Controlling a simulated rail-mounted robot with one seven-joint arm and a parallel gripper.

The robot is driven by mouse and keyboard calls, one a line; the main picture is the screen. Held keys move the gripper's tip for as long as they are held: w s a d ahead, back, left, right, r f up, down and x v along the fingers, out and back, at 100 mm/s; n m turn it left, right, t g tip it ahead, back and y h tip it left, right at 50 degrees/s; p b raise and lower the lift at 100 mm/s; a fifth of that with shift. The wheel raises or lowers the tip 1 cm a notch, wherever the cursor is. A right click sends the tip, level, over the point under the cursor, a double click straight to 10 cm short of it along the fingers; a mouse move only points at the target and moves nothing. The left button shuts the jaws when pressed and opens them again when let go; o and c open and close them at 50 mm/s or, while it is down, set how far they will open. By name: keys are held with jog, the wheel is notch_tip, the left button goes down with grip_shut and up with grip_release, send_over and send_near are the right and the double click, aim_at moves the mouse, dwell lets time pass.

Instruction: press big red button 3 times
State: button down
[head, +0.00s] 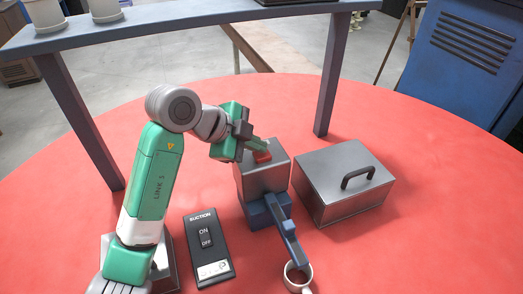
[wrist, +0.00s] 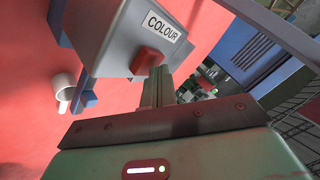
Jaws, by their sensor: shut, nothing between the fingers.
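The red button (head: 263,157) sits on top of a grey metal box (head: 265,179) near the middle of the red table. In the wrist view the red button (wrist: 147,60) shows beside a white "COLOUR" label (wrist: 164,25) on the box face. My gripper (head: 264,144) is shut and empty, with its fingertips right by the button in the head view. In the wrist view the closed fingers (wrist: 160,77) reach up close to the button's edge. I cannot tell whether they touch it.
A silver lidded box with a handle (head: 345,186) stands right of the button box. A black suction switch panel (head: 208,247) lies in front. A blue lever part (head: 285,236) and a white mug (head: 297,277) are near the front. A blue-grey shelf frame (head: 190,27) spans the back.

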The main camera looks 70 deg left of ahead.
aim_at(257, 154)
jog(key=shift+f+p, duration=0.35)
jog(key=shift+f, duration=0.05)
jog(key=shift+w+r, duration=0.2)
jog(key=shift+r, duration=0.2)
jog(key=shift+r+p, duration=2.1)
jog(key=shift+r, duration=0.8)
jog(key=shift+s+f, duration=0.1)
